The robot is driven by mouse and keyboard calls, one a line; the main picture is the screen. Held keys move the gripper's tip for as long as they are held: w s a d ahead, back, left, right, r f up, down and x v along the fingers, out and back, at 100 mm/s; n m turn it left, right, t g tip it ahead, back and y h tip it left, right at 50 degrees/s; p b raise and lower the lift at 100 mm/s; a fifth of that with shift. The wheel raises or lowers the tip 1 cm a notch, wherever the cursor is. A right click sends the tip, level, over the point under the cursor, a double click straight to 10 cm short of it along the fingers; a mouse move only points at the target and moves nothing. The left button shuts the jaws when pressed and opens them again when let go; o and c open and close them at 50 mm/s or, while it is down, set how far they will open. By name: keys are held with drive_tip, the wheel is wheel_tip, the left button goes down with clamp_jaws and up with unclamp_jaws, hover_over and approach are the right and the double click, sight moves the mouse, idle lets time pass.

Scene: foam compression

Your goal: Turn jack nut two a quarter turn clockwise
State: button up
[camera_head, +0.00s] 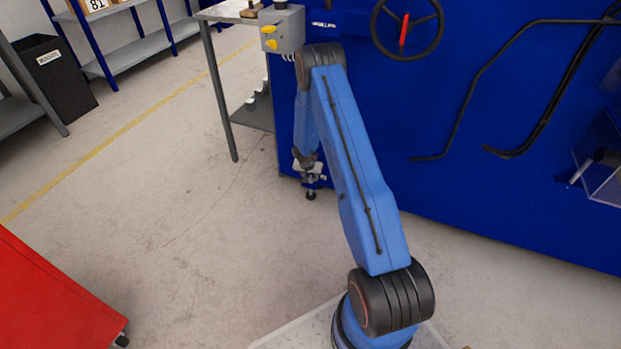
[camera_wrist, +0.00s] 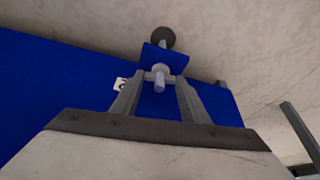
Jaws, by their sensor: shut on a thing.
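The jack nut (camera_wrist: 160,71) is a small pale fitting on a threaded jack bolt (camera_wrist: 159,85) in the wrist view. A blue bracket (camera_wrist: 176,58) and a dark round foot (camera_wrist: 163,38) lie beyond it. My gripper (camera_wrist: 161,78) is shut on the nut, with one finger on each side. A white label with a dark figure, partly hidden by a finger, sits left of the nut. In the head view my gripper (camera_head: 309,170) is low at the machine's lower left corner, above a dark foot (camera_head: 311,195). The nut is too small to make out there.
The blue machine (camera_head: 480,190) fills the right side, with a handwheel (camera_head: 407,28) and bent dark bars on its face. A grey table (camera_head: 221,95) stands behind my arm. A red cabinet (camera_head: 50,300) is at lower left. The floor between is clear.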

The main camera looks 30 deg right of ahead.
drive_tip(key=shift+w+m, duration=0.15)
drive_tip(key=shift+m, duration=0.25)
drive_tip(key=shift+m+g+h, duration=0.3)
drive_tip(key=shift+m, duration=0.2)
drive_tip(key=o, duration=1.1)
drive_tip(key=shift+c, duration=0.2)
drive_tip(key=shift+a+r, duration=0.1)
drive_tip(key=shift+r, duration=0.05)
drive_tip(key=v, duration=1.7)
drive_tip(key=shift+r, duration=0.15)
